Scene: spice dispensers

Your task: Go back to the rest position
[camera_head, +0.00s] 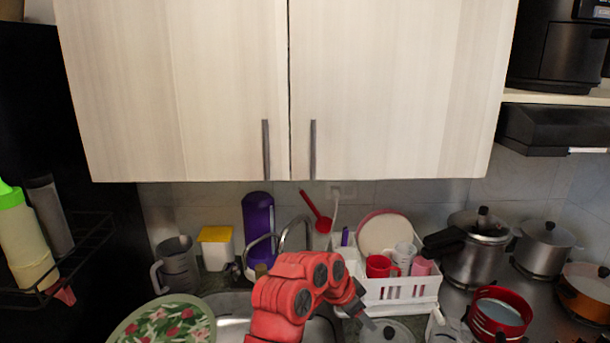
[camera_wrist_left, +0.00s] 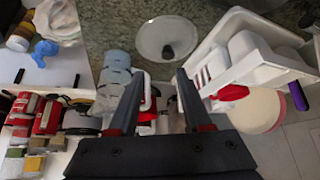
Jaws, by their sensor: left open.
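My left gripper (camera_head: 362,310) shows in the head view at the end of my red arm, at the lower middle, in front of the sink and beside the white dish rack (camera_head: 408,296). In the left wrist view my left gripper (camera_wrist_left: 161,78) has its two dark fingers spread apart. I see nothing held between them. Objects on the counter show behind the fingers. My right gripper is not in view.
A closed pale cupboard (camera_head: 200,90) hangs above the counter. A purple dispenser (camera_head: 258,220) and a yellow-lidded container (camera_head: 215,248) stand behind the sink. Pots, including a pressure cooker (camera_head: 475,255), stand at right. A bottle rack (camera_head: 85,250) is at left.

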